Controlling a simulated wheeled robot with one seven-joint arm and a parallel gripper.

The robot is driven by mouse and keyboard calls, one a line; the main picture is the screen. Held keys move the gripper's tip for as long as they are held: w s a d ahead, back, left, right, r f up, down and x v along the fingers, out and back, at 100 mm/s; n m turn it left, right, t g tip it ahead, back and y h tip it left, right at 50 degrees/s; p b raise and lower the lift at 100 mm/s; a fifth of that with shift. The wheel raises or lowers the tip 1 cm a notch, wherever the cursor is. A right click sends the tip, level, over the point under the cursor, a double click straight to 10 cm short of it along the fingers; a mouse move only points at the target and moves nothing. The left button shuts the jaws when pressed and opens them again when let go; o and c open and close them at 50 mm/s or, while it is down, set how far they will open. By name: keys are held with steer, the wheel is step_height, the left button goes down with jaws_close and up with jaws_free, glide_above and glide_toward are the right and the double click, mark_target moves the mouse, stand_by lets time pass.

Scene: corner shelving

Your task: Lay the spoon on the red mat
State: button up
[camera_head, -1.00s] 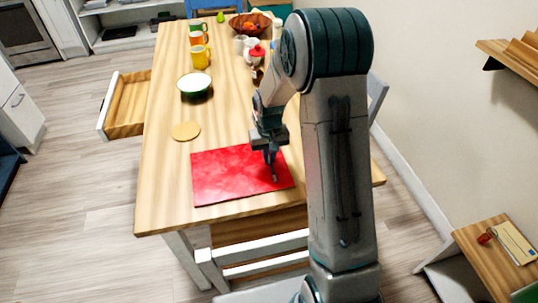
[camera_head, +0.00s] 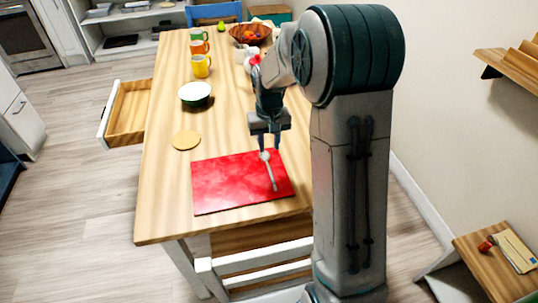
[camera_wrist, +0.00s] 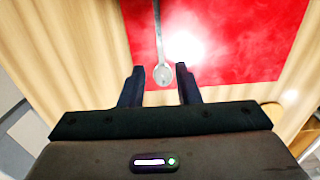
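The spoon (camera_head: 270,174) lies on the right part of the red mat (camera_head: 225,182), its handle toward the near edge and its bowl at the far edge. My gripper (camera_head: 270,149) is open, over the bowl end at the mat's far edge. In the wrist view the spoon's bowl (camera_wrist: 163,75) shows between the two spread fingers of my gripper (camera_wrist: 160,84), with a gap on each side. The handle runs away over the red mat (camera_wrist: 230,40). Whether the bowl's tip overhangs the mat's edge I cannot tell.
A fruit bowl (camera_head: 250,33) stands at the far end. An open drawer (camera_head: 127,112) juts out left. A chair (camera_head: 262,254) stands in front.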

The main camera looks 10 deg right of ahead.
steer(key=s+r+t, duration=0.1)
steer(key=s+r, duration=0.8)
steer(key=s, duration=0.2)
steer(key=s+t, duration=0.1)
steer(key=s, duration=1.1)
steer(key=shift+s+r+t, duration=0.25)
steer(key=shift+r+t, duration=0.05)
steer(key=shift+r, duration=0.1)
steer(key=shift+a, duration=0.1)
